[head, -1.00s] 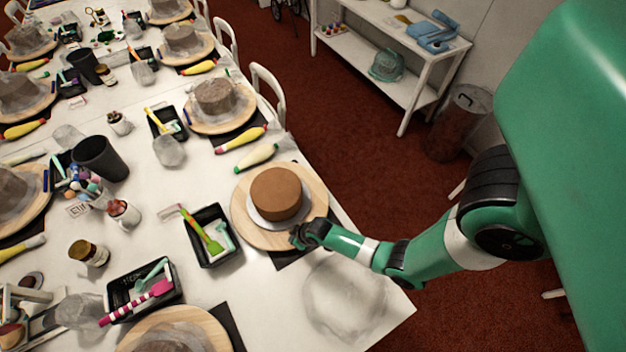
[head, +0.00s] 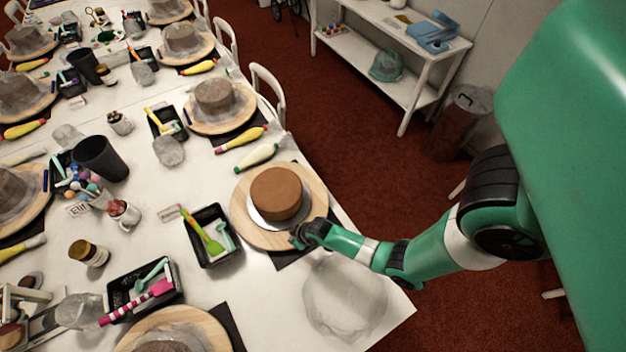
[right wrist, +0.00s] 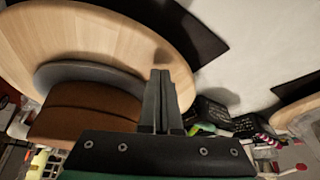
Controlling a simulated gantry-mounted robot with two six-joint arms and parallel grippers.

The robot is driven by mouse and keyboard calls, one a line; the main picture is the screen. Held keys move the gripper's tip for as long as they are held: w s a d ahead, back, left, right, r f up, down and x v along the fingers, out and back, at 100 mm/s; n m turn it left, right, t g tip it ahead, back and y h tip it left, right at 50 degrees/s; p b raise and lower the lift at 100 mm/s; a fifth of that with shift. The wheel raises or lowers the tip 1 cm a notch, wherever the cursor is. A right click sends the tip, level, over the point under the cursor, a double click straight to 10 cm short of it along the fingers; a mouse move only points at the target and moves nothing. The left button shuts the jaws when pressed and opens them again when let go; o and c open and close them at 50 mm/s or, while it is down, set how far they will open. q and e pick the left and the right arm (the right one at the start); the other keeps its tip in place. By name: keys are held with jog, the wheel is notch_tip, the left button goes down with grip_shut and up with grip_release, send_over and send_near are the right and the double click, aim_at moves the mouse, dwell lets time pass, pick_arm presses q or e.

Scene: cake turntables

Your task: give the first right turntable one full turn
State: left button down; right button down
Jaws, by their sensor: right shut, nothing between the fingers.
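The first right turntable (head: 312,187) is a round light-wood disc on a black mat. A brown cake (head: 277,192) sits on it on a silver-grey board (head: 299,216). My right gripper (head: 298,236) is shut and empty at the turntable's near right edge, beside the cake board. In the right wrist view its shut fingers (right wrist: 163,100) overlap the wood disc (right wrist: 100,40), with the brown cake (right wrist: 80,110) to their left. I cannot tell from these views whether the fingertips touch the wood. My left gripper is not in view.
A black tray (head: 207,258) with a green spatula stands left of the turntable. A crumpled clear plastic bag (head: 345,300) lies on the near right of the table. Another turntable (head: 245,117) with a cake stands behind, and one more (head: 150,325) at the near left.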

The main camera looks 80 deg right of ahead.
aim_at(320, 217)
jog(key=shift+f+b, duration=0.45)
jog(key=shift+f, duration=0.1)
jog(key=shift+s+d+r, duration=0.1)
jog(key=shift+s+d, duration=0.05)
jog(key=shift+s, duration=0.05)
jog(key=s+d, duration=0.1)
jog(key=s+d+p, duration=0.1)
jog(key=s, duration=0.1)
jog(key=s+d, duration=0.1)
jog(key=shift+s+d, duration=0.25)
jog(key=shift+s, duration=0.15)
jog(key=s+d, duration=0.2)
jog(key=d, duration=0.1)
jog(key=s+d, duration=0.1)
jog(key=d, duration=0.1)
jog(key=shift+s+d+b, duration=0.2)
jog(key=shift+b, duration=0.15)
